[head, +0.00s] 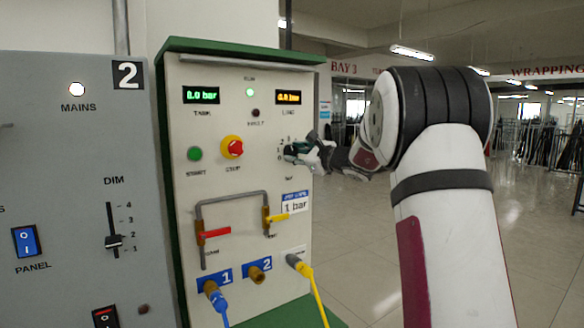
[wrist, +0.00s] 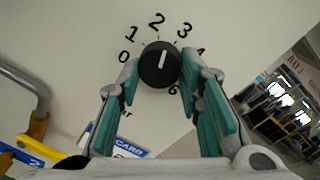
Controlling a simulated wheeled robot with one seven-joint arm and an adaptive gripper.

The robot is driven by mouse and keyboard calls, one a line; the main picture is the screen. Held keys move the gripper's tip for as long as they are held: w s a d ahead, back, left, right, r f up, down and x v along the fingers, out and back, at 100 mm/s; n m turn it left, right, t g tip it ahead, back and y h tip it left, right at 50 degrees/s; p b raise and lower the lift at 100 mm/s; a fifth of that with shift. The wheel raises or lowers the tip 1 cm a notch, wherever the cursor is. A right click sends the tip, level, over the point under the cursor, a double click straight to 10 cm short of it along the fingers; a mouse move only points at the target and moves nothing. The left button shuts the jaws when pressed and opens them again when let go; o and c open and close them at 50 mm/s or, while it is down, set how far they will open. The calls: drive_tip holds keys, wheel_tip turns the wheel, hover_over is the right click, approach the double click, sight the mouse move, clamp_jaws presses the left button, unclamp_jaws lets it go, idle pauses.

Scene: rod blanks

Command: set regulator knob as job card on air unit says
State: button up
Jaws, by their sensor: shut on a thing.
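The black regulator knob (wrist: 159,65) sits in a printed scale in the wrist view. Its white pointer points up and slightly right, between 2 and 3 and nearer 2. My gripper (wrist: 160,78) is shut on the knob, with a teal finger pad on each side.
The tank display (head: 201,95) reads 0.0 bar; the line display (head: 288,97) seems to as well. A red-handled valve (head: 214,233) and a yellow-handled valve (head: 277,217) stick out below. A yellow hose (head: 312,285) and blue hose (head: 217,300) hang lower.

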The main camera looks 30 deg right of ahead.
drive_tip(key=n+b, duration=0.1)
drive_tip(key=b, duration=0.1)
drive_tip(key=n+b, duration=0.1)
drive_tip(key=b, duration=0.1)
drive_tip(key=shift+w+f+n, duration=0.15)
drive_tip(key=shift+f+n, duration=0.1)
drive_tip(key=shift+n, duration=0.15)
drive_tip(key=n+b, duration=0.4)
drive_tip(key=b, duration=0.3)
drive_tip(key=shift+r, duration=0.1)
drive_tip(key=n+b, duration=0.1)
drive_tip(key=b, duration=0.1)
drive_tip(key=n+b, duration=0.1)
drive_tip(key=b, duration=0.1)
drive_tip(key=n+b, duration=0.2)
drive_tip(key=shift+r+g+h, duration=0.3)
drive_tip(key=shift+n, duration=0.3)
drive_tip(key=o, duration=1.2)
drive_tip(key=shift+c, duration=0.2)
drive_tip(key=shift+s+r, duration=0.1)
drive_tip(key=shift+s, duration=0.1)
drive_tip(key=s, duration=1.1)
drive_tip(key=shift+s+d+r, duration=0.3)
drive_tip(key=shift+s+r, duration=0.05)
drive_tip(key=shift+s, duration=0.05)
